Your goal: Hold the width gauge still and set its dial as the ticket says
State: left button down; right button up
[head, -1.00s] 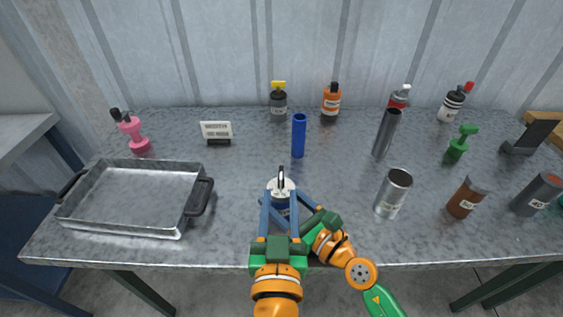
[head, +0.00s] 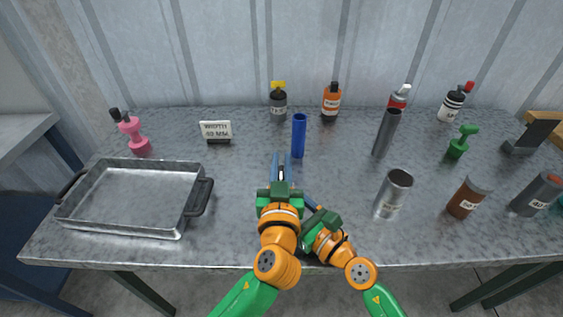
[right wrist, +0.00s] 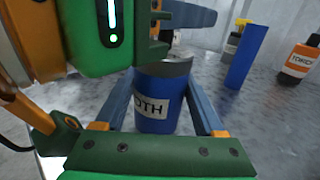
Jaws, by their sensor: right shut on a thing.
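The width gauge (right wrist: 155,100) is a blue cylinder with a grey upper rim and a white label showing "DTH". It stands in the right wrist view between the blue fingers of my right gripper (right wrist: 162,85), which is shut on it. In the head view my left gripper (head: 281,168) covers most of the gauge, its fingers close together over the gauge's top. In the right wrist view its body and a finger hang above the rim and hide most of the dial. The ticket (head: 215,130) is a white card at the back left, reading "WIDTH" above a blurred number in mm.
A metal tray (head: 84,212) stands at left. A blue cylinder (head: 299,136) stands just behind my grippers. A silver can (head: 393,193), a dark tube (head: 386,133) and a brown can (head: 467,197) stand right. Several bottles line the back. The table between tray and grippers is clear.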

pick_arm(q)
jog(key=shift+s+d+m+g+h, duration=0.1)
jog(key=shift+d+m+g+h, duration=0.2)
jog(key=shift+m+h, duration=0.7)
jog(key=shift+d+m+g+h, duration=0.25)
jog(key=shift+m+h, duration=0.35)
jog(key=shift+h, duration=0.8)
jog(key=shift+s+d+m+g+h, duration=0.15)
jog(key=shift+m+g+h, duration=0.2)
jog(key=shift+m+h, duration=0.65)
jog(key=shift+w, duration=0.1)
jog(key=c, duration=0.9)
grip_release()
jog(key=v, duration=1.2)
jog(key=shift+a, duration=0.1)
